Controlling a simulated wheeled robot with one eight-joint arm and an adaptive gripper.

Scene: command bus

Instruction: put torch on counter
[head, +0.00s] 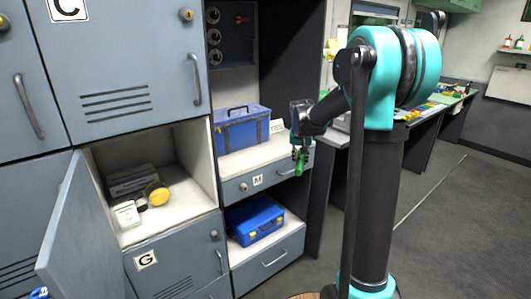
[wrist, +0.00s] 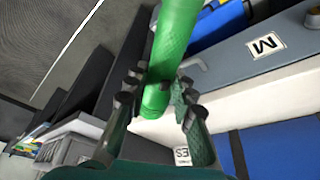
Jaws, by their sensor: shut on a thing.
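A green torch (head: 299,163) hangs from my gripper (head: 300,143) in the head view, in front of the shelf unit's drawer. In the wrist view, my gripper (wrist: 157,90) is shut on one end of the torch (wrist: 177,45), and its other end runs out of the top of the picture. The long counter (head: 332,139) runs behind my arm toward the back right. My arm hides part of it. My gripper is apart from the counter, to its left.
An open locker (head: 185,220) holds a yellow round thing (head: 158,194) and boxes; its door (head: 75,235) stands open. A blue toolbox (head: 242,130) sits on the shelf, and a blue case (head: 255,220) lies lower. Coloured items lie on the far counter. Floor at right is clear.

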